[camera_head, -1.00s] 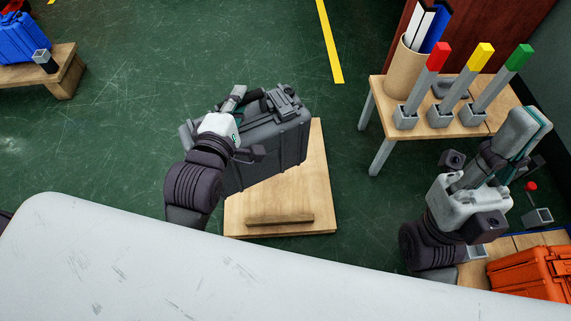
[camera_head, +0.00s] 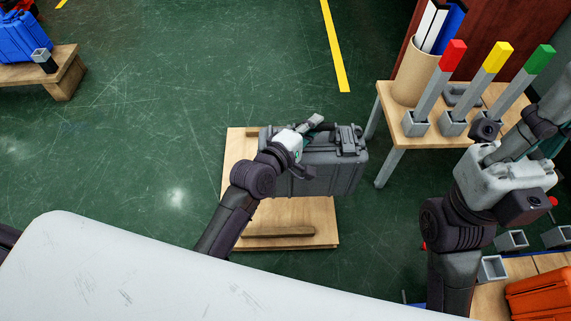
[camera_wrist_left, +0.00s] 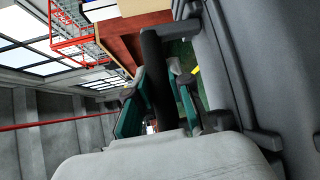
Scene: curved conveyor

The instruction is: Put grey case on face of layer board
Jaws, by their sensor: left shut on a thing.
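The grey case (camera_head: 322,174) hangs from my left gripper (camera_head: 312,126), which is shut on it at its upper edge. In the left wrist view the dark case (camera_wrist_left: 262,60) fills the right side, with its handle between the fingers of the left gripper (camera_wrist_left: 160,85). The layer board (camera_head: 315,214) is a pale wooden board low on the floor. The case overlaps its upper part and juts past its right edge; I cannot tell whether they touch. My right gripper (camera_head: 545,125) is at the right, partly cut off, and its opening is unclear.
A small wooden table (camera_head: 423,130) at upper right bears a cardboard tube (camera_head: 413,78) and red, yellow and green-tipped posts. An orange case (camera_head: 540,298) lies lower right. A blue case (camera_head: 25,38) sits on a bench at upper left. Green floor is open left of the board.

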